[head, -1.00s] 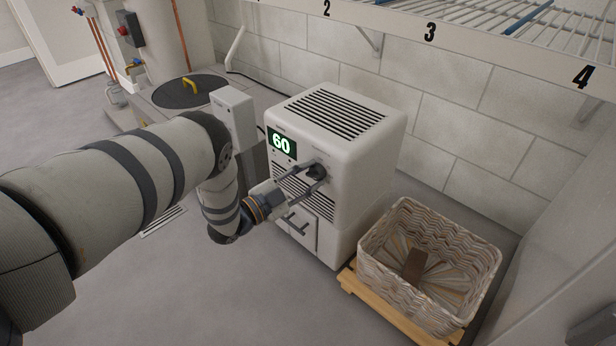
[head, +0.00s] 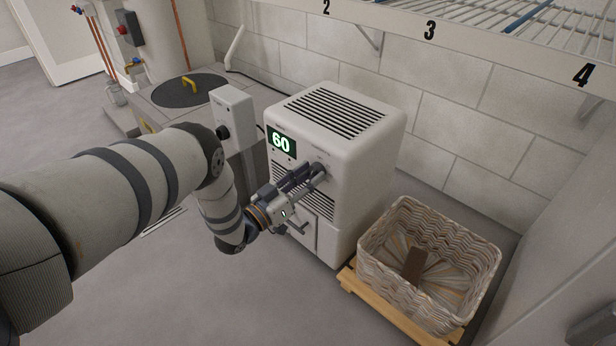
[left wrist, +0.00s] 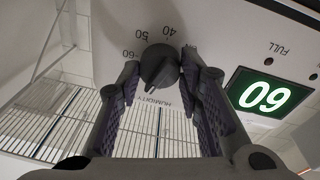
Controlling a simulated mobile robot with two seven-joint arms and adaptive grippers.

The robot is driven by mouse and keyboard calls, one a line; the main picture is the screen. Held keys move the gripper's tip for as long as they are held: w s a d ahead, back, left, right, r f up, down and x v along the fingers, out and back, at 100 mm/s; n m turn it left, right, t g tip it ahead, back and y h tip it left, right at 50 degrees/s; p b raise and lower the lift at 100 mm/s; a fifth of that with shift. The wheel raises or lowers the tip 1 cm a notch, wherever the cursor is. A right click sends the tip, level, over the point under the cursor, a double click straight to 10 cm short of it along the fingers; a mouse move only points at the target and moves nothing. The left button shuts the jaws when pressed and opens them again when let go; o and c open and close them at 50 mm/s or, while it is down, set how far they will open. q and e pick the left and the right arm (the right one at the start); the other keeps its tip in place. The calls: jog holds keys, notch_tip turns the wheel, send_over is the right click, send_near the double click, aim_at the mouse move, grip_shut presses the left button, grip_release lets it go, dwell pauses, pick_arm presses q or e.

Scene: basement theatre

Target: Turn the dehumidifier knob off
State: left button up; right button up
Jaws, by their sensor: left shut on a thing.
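The dehumidifier (head: 365,145) is a white box with a slatted top, against the block wall in the head view. Its green display (head: 282,143) reads 60 and also shows upside down in the left wrist view (left wrist: 266,95). The dark round knob (left wrist: 160,66) is on its front, with the numbers 40, 50 and 60 and the word HUMIDITY around it. My left gripper (head: 314,172) is shut on the knob, one finger on each side. In the head view the gripper mostly hides the knob. My right gripper is not in view.
A woven basket (head: 375,268) with a brown block inside stands on a wooden base right of the dehumidifier. A wire shelf (head: 400,22) overhangs the wall. A grey-white box on a post (head: 233,115) and a round black lid (head: 190,92) are to the left.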

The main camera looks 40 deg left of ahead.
pick_arm(q)
jog(key=shift+f+n+y, duration=0.15)
jog(key=shift+n+y, duration=0.25)
jog(key=shift+n, duration=1.7)
jog(key=shift+s+d, duration=0.1)
jog(key=o, duration=1.2)
jog(key=shift+c, duration=0.2)
jog(key=s+a+f, duration=0.1)
jog(key=s, duration=1.1)
jog(key=shift+f, duration=0.2)
jog(key=shift+w, duration=0.1)
